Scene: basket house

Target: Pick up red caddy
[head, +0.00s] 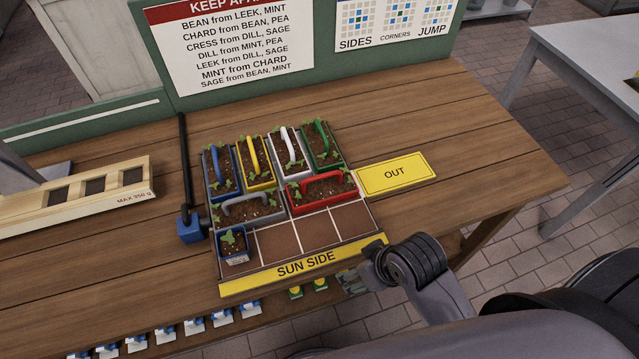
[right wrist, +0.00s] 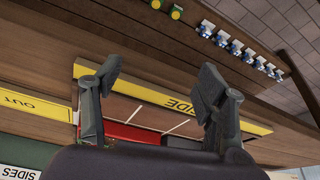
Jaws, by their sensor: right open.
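The red caddy (head: 322,190) sits in the planter tray (head: 375,226), at the right of its middle row. It is filled with soil and seedlings, and its red handle stands above it. Part of the red caddy (right wrist: 130,132) also shows in the right wrist view, beyond the left finger and partly hidden by my gripper. My right gripper (head: 357,281) is at the tray's front right corner, near the yellow SUN SIDE strip, apart from the caddy. In the right wrist view my right gripper (right wrist: 160,82) is open with nothing between its fingers. My left gripper is not in view.
Blue, yellow, white and green caddies stand behind the red one; a grey caddy (head: 250,207) and small blue pot (head: 234,244) are left. Signs stand behind.

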